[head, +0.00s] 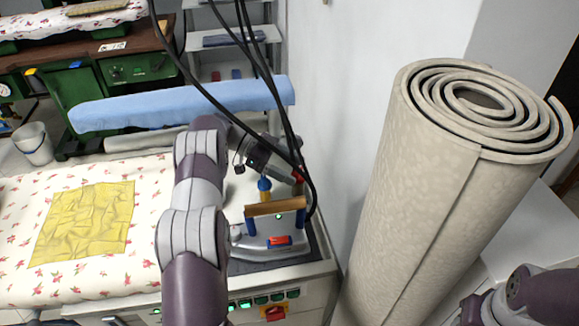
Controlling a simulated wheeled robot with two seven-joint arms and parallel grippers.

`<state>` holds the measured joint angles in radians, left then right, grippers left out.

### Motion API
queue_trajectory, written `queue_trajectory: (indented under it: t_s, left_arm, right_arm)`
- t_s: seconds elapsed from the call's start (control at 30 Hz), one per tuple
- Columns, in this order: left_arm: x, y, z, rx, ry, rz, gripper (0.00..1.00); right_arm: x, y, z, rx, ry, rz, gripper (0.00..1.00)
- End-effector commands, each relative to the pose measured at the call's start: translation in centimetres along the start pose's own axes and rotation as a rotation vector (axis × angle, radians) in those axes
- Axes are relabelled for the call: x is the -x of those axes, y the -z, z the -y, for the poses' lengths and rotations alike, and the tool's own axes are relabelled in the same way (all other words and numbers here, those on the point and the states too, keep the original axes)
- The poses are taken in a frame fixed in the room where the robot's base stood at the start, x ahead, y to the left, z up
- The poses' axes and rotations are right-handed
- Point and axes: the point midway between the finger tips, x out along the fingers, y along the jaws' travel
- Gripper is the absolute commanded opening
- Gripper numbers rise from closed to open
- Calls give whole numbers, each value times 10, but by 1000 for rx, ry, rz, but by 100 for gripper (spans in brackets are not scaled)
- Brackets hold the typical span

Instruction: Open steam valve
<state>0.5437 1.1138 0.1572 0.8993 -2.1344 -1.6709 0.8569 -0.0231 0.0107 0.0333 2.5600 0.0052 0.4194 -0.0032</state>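A steam iron (268,240) with a wooden handle (276,206) stands on a dark rest at the right end of the flowered ironing table. A blue and yellow fitting (264,188) rises behind the handle. A small red part (298,176) shows beside the black hoses; I cannot tell whether it is the steam valve. My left gripper (272,163) is just behind and above the iron, close to the red part. Its fingers are mostly hidden by its dark wrist and the hoses. Of my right arm, only links show at the bottom right.
A yellow cloth (85,222) lies on the flowered table (30,195). A blue padded board (185,103) is behind it. A red switch (273,313) sits on the table's front panel. A large rolled carpet (420,200) stands at the right. Black hoses (262,72) hang over the iron.

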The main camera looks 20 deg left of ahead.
Motion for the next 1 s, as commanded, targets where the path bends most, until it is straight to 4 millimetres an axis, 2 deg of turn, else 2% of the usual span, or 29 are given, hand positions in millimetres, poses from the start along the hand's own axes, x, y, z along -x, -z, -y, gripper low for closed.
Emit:
queue_trajectory:
  t_s: [0.27,0.37,0.47,0.6,0.8,1.0]
  left_arm:
    - [2,5,0,-1,1,1,72]
    - [8,19,0,-4,2,2,72]
    - [16,41,0,-5,1,2,72]
    - [-14,77,-8,-4,-3,1,72]
    - [-47,122,-17,-4,-2,0,72]
    - [-62,143,-21,-1,0,0,72]
  right_arm:
    - [-1,0,0,0,0,0,43]
    - [-2,0,0,0,0,0,43]
    - [-4,0,0,0,0,0,43]
    - [-6,-1,0,0,0,0,43]
    - [-9,-1,0,0,0,0,43]
    - [-9,-1,0,0,0,0,43]
